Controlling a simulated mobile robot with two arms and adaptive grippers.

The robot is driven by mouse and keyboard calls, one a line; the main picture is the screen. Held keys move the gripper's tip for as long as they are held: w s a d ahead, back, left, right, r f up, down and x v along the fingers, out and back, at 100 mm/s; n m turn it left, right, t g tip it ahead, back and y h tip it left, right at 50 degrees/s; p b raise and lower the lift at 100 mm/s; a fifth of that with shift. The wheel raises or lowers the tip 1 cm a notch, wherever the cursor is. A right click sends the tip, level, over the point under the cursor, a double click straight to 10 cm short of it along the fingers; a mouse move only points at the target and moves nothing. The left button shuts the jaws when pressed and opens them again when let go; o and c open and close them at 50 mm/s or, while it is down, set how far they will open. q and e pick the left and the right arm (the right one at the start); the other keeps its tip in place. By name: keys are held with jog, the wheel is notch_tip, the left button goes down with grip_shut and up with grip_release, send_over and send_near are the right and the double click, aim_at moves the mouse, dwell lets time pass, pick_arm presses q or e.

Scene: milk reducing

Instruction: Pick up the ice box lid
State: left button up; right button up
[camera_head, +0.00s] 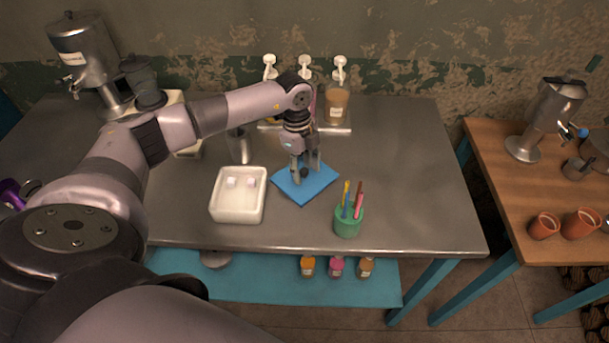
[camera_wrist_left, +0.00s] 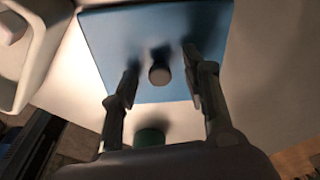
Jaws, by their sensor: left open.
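The ice box lid (camera_head: 319,186) is a flat blue square lying on the metal table, right of the white ice box. In the left wrist view the blue lid (camera_wrist_left: 112,45) shows a small round knob (camera_wrist_left: 159,74) at its middle. My left gripper (camera_head: 306,174) points down over the lid. Its two fingers (camera_wrist_left: 163,75) are open, one on each side of the knob, with a gap to it on both sides. The open white ice box (camera_head: 238,215) holds small pale cubes; its corner shows in the left wrist view (camera_wrist_left: 40,60). My right gripper is not in view.
A green cup (camera_head: 348,224) with colourful sticks stands close to the lid's front right. Pump bottles (camera_head: 337,103) stand behind the gripper and a metal cup (camera_head: 238,146) behind the ice box. The table's right part is clear.

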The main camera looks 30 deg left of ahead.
pick_arm(q)
jog(key=shift+c, duration=0.5)
grip_shut()
jog(key=shift+r, duration=0.1)
